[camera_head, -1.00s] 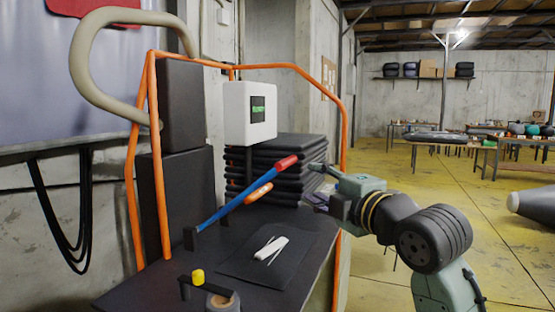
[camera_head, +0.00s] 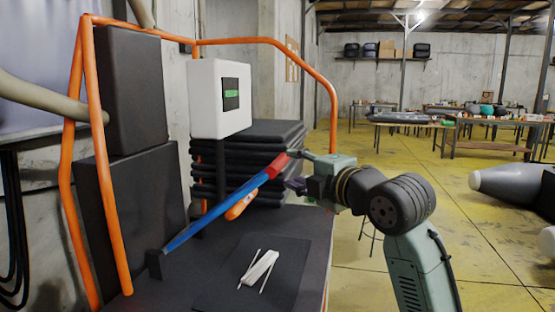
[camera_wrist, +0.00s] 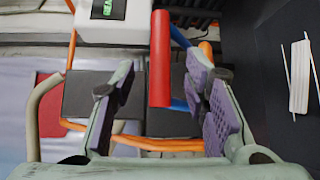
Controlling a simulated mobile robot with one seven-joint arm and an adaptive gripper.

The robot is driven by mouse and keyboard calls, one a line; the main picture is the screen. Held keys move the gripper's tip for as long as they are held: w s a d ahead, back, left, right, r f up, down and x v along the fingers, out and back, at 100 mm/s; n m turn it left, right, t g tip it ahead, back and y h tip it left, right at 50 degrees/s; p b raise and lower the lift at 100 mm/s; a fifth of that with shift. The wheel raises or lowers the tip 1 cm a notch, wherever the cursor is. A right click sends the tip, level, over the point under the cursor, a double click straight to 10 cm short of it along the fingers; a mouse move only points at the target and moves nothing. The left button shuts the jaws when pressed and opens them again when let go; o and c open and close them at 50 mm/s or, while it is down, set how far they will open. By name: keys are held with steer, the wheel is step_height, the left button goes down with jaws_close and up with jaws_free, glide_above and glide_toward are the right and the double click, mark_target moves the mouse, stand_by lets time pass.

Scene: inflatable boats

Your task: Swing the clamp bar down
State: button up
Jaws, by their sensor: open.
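The clamp bar (camera_head: 217,211) is a blue bar with a red grip (camera_head: 277,165). It slopes up to the right from a dark pivot block (camera_head: 156,264) on the black bench top, so it stands raised. My gripper (camera_head: 298,171) is at the upper end of the bar, close by the red grip. In the wrist view the red grip (camera_wrist: 160,58) lies between the spread fingers of my gripper (camera_wrist: 160,100), nearer the right-hand finger and its purple pads. The fingers are open, and I cannot tell whether either touches the grip.
An orange-handled tool (camera_head: 241,203) is beside the bar. A white box with a green display (camera_head: 220,98) and stacked dark mats (camera_head: 262,150) stand behind. A white object with thin sticks (camera_head: 259,268) lies on a dark mat. Orange rails (camera_head: 108,170) frame the bench.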

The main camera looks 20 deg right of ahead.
mark_target(283, 165)
steer(key=p+x, duration=0.2)
steer(key=x, duration=0.5)
steer(key=shift+w+a, duration=0.1)
steer(key=shift+w, duration=0.1)
steer(key=shift+c, duration=0.3)
jaws_close()
stand_by(0.3)
